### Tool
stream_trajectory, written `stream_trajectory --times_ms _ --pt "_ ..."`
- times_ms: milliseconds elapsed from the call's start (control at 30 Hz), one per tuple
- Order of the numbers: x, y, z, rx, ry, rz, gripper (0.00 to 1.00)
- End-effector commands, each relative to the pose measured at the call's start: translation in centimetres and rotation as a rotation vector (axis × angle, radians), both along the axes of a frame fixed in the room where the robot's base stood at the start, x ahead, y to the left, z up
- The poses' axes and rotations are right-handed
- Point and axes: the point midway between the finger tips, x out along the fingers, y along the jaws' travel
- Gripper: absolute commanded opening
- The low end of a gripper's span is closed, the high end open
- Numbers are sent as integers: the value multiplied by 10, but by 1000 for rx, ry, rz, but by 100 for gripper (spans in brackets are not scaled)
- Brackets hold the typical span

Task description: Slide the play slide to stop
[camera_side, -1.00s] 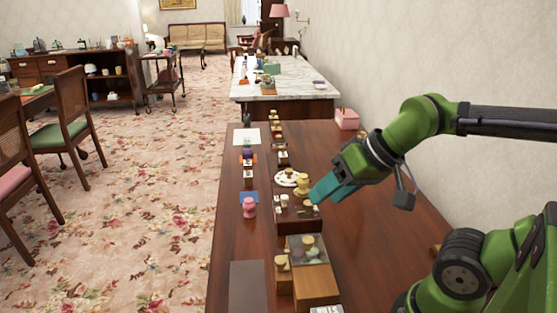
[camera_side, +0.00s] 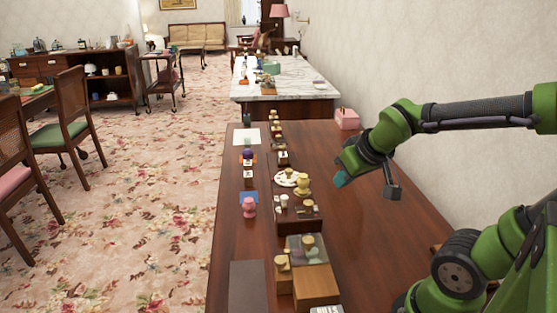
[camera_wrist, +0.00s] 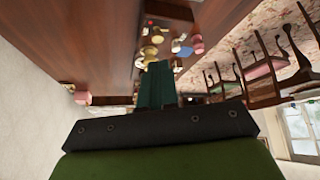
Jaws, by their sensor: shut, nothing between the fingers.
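A long dark raised unit (camera_side: 290,222) on the wooden table carries small cream and yellow pieces. I cannot tell which part is the play slide; the parts are too small to read. A yellow knobbed piece (camera_side: 302,187) stands by a white round plate (camera_side: 287,179), and small pale pieces (camera_side: 308,206) sit just nearer. My gripper (camera_side: 341,180), with teal fingers, is to the right of the unit, apart from it and seemingly above the table. In the wrist view my gripper (camera_wrist: 158,67) is shut and empty, with the small pieces beyond its tips.
A glass-topped wooden box (camera_side: 316,283) stands at the near end. A pink figure (camera_side: 249,207) and a blue mat (camera_side: 249,196) lie left of the unit. A pink box (camera_side: 346,120) is at the far right. The table right of the unit is largely clear.

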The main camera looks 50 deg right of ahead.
Motion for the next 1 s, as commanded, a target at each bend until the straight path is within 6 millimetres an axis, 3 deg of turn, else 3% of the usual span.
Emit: stream_trajectory --times_ms 100,200,367,467,633,800,1000 --pt "17 -45 -1 -206 -7 34 0" --pt "32 -70 1 -354 -23 107 0" --pt "58 -88 0 -527 -49 294 0" --pt "71 -87 -7 -589 -60 446 0" --pt "82 -68 -31 -609 -53 742 0" --pt "74 -40 -53 -559 -24 1000 0" --pt "60 -19 -64 -488 2 1148 0"
